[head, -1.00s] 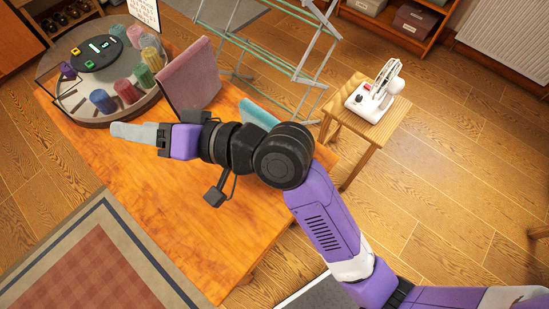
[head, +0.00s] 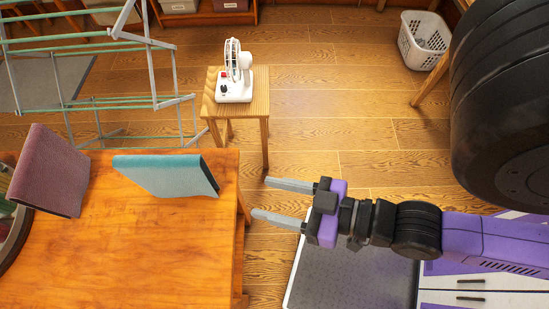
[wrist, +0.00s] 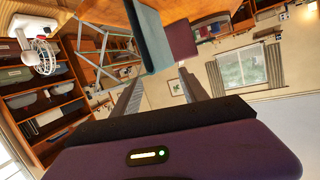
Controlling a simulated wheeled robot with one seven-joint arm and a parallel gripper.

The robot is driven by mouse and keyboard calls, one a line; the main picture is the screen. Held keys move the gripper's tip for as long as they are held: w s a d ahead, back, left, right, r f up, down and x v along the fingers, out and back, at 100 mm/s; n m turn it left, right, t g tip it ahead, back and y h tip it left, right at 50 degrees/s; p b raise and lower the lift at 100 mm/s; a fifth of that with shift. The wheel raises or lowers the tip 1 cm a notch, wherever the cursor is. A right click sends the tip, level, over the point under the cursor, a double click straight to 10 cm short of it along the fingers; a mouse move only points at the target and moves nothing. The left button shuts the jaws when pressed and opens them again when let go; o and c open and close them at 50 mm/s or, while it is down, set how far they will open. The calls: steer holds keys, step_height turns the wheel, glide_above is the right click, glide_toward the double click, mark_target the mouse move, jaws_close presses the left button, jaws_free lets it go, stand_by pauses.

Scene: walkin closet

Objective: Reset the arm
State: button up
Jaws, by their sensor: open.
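My gripper (head: 272,201) shows in the head view right of the wooden table (head: 150,250), its two grey fingers apart and pointing left toward the table's edge. Nothing is between the fingers there. My arm reaches in from the right, with a large black joint close to the camera at the upper right. In the wrist view the fingers of my gripper (wrist: 160,95) are spread apart, with the teal book-like object (wrist: 152,40) beyond them. That teal object (head: 165,174) stands tilted on the table in the head view, apart from my gripper.
A maroon book-like object (head: 48,172) stands on the table at the left. A small white fan (head: 234,78) is on a wooden stool (head: 250,100). A drying rack (head: 110,75) is behind the table. A white basket (head: 425,40) stands at the upper right. Open floor (head: 350,130) lies between.

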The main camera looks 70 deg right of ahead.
steer(key=shift+s+d+r+n, duration=0.25)
steer(key=shift+s+r+n, duration=0.1)
steer(key=shift+s, duration=0.15)
steer(key=shift+s+d+r+n, duration=0.25)
steer(key=shift+s+n, duration=0.1)
steer(key=shift+s, duration=0.15)
steer(key=shift+f+b, duration=0.4)
steer(key=shift+f, duration=0.05)
